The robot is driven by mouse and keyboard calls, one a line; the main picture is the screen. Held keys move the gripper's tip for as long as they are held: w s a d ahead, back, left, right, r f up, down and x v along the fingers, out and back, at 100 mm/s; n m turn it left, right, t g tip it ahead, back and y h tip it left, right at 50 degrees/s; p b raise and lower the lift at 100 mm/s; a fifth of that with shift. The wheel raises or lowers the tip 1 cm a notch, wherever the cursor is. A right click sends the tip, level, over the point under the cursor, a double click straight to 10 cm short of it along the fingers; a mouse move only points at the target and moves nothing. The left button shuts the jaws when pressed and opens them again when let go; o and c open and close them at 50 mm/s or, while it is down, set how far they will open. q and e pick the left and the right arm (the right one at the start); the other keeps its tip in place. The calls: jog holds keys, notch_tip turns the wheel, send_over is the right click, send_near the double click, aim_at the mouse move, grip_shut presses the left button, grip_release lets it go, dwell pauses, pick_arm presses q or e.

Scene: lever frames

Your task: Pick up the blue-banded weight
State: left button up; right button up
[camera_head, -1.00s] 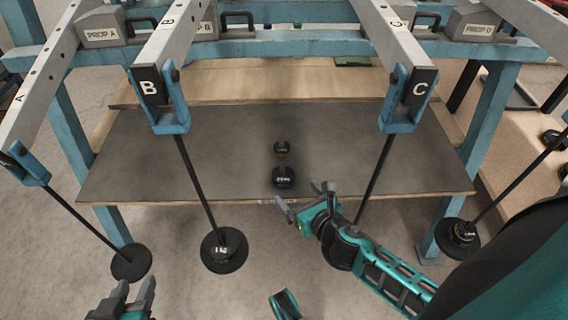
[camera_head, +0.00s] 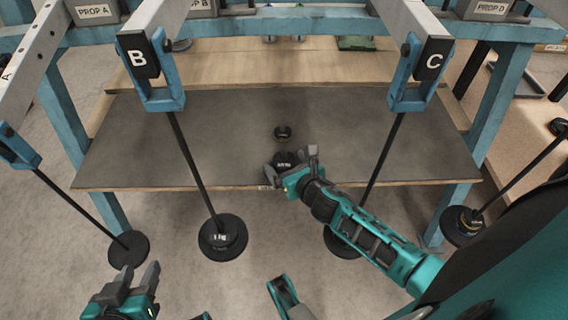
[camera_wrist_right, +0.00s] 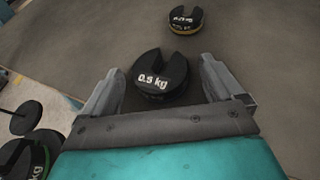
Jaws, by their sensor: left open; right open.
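A black slotted weight marked 0.5 kg (camera_wrist_right: 152,77) lies on the dark mat, between the spread fingers of my right gripper (camera_wrist_right: 163,64). In the head view, the right gripper (camera_head: 291,162) partly covers this near weight (camera_head: 284,158). I cannot make out a blue band on it. A second black weight (camera_wrist_right: 185,20) with a yellowish band lies farther back on the mat; it also shows in the head view (camera_head: 283,132). My right gripper is open and empty. My left gripper (camera_head: 138,273) is open and empty at the lower left, away from the table.
Beams B (camera_head: 138,57) and C (camera_head: 433,60) carry rods with hanging weights (camera_head: 223,237) in front of the table. A rod hangs behind my right arm. Another hanging weight (camera_head: 464,226) is at the right. The dark mat (camera_head: 130,140) is otherwise clear.

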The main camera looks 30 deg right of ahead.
jog(key=shift+c, duration=0.2)
jog(key=c, duration=1.2)
jog(key=shift+r, duration=0.1)
jog(key=shift+c, duration=0.3)
pick_arm(q)
jog(key=shift+w+a, duration=0.1)
